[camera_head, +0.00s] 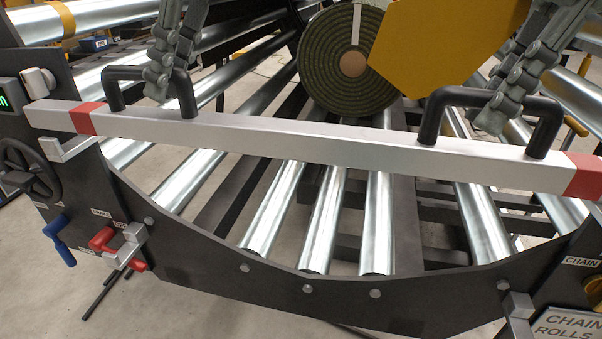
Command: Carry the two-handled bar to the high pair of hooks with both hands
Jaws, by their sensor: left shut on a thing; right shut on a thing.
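The two-handled bar (300,139) is a long silver beam with red bands near its ends, spanning the head view and sloping down to the right. My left gripper (160,85) is shut on its left black handle (115,78). My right gripper (498,108) is shut on its right black handle (452,94). A light metal hook (72,149) shows just under the bar's left end; I cannot tell whether they touch. A lower left hook (132,240) and a lower right hook (517,306) sit on the dark frame. Any upper right hook is mostly hidden or cut off.
Behind the bar lie shiny rollers (323,225) and a green turf roll (345,70) beside a yellow plate (440,40). The dark curved frame plate (330,299) crosses the front. A handwheel (22,170), a blue handle (58,240) and a red part (102,240) stick out at left.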

